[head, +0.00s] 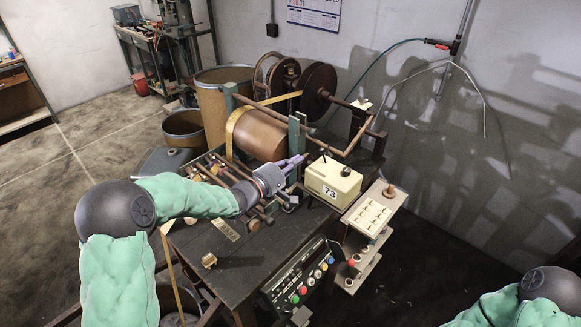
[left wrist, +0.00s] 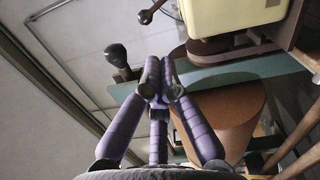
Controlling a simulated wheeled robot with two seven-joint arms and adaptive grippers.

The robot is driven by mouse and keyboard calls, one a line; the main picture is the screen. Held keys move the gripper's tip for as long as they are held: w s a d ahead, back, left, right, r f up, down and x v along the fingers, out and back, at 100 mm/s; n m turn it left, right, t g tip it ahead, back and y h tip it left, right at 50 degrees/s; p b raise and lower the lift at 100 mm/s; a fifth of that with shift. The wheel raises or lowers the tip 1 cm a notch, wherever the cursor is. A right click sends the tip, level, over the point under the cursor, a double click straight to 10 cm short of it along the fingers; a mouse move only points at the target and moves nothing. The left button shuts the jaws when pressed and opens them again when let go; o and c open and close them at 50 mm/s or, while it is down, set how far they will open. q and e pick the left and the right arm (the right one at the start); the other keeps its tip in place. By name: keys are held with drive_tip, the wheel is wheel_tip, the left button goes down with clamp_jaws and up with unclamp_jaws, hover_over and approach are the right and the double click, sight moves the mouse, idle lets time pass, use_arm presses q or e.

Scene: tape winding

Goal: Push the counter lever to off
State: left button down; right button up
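The counter (head: 327,186) is a cream box marked 73, on the right part of the winding machine. My right gripper is out of view.
A brown roll (head: 260,135) with yellow tape is behind my left gripper. A black-knobbed handle (left wrist: 117,56) rises near the fingertips in the left wrist view. A button panel (head: 303,281) is at the front.

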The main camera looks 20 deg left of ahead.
use_arm(q)
drive_tip(key=b+x, duration=0.1)
drive_tip(key=x, duration=0.4)
drive_tip(key=shift+w+d, duration=0.15)
drive_tip(key=shift+w, duration=0.2)
drive_tip(key=shift+s+d+r+m+p, duration=0.1)
drive_tip(key=shift+d+r+m+p, duration=0.15)
drive_tip(key=shift+m, duration=0.45)
drive_tip(key=shift+s+d+r+m+p, duration=0.15)
drive_tip(key=shift+r+m+p, duration=0.15)
drive_tip(key=shift+m, duration=0.4)
drive_tip(key=shift+s+d+r+m, duration=0.1)
drive_tip(key=shift+d+r+m, duration=0.2)
drive_tip(key=shift+m, duration=0.65)
drive_tip(key=shift+s+d+r+m, duration=0.15)
drive_tip(key=shift+d+m, duration=0.3)
drive_tip(key=shift+m, duration=0.45)
drive_tip(key=shift+s+d+r+m, duration=0.1)
drive_tip(key=shift+d+r+m, duration=0.2)
drive_tip(key=shift+m, duration=0.65)
drive_tip(key=shift+y, duration=0.3)
drive_tip(key=shift+g, duration=0.3)
drive_tip(key=v, duration=1.2)
drive_tip(key=shift+f, duration=0.2)
